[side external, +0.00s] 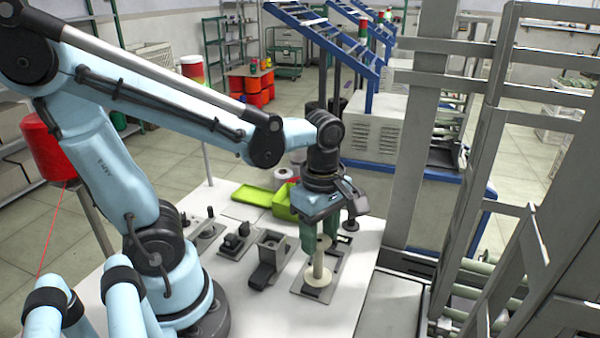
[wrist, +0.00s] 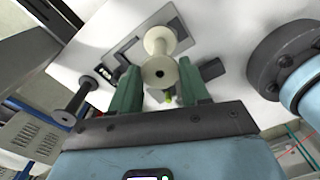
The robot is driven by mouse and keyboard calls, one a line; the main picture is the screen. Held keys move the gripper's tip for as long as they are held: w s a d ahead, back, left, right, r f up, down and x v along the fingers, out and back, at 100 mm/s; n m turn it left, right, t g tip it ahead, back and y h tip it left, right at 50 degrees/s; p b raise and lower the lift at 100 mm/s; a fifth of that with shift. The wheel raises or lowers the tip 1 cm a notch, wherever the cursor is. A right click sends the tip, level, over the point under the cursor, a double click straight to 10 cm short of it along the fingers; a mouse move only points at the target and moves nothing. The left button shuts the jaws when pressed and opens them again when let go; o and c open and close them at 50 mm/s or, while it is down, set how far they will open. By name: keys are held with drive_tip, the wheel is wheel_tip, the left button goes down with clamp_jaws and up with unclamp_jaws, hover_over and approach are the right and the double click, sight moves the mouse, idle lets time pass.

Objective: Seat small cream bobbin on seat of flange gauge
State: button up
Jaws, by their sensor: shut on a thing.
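The small cream bobbin (side external: 319,260) is upright between the green fingers of my gripper (side external: 318,238), which is shut on it. In the wrist view the bobbin (wrist: 160,45) shows end-on between the two fingertips (wrist: 160,88), its near flange with a dark centre hole facing the camera. A flat grey plate with dark edges, which looks like the flange gauge (side external: 306,290), lies under the bobbin on the white table. It also shows behind the bobbin in the wrist view (wrist: 134,54). The bobbin's lower flange hides the seat; I cannot tell whether they touch.
A grey block fixture (side external: 271,243) with a dark part (side external: 262,275) stands left of the plate. Further left are small dark fittings (side external: 236,241). A green bin (side external: 285,201) sits behind. A dark flanged post (side external: 350,224) stands close to the right of my gripper.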

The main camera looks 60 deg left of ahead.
drive_tip(key=o, duration=0.9)
drive_tip(key=shift+c, duration=0.2)
drive_tip(key=shift+r, duration=3.5)
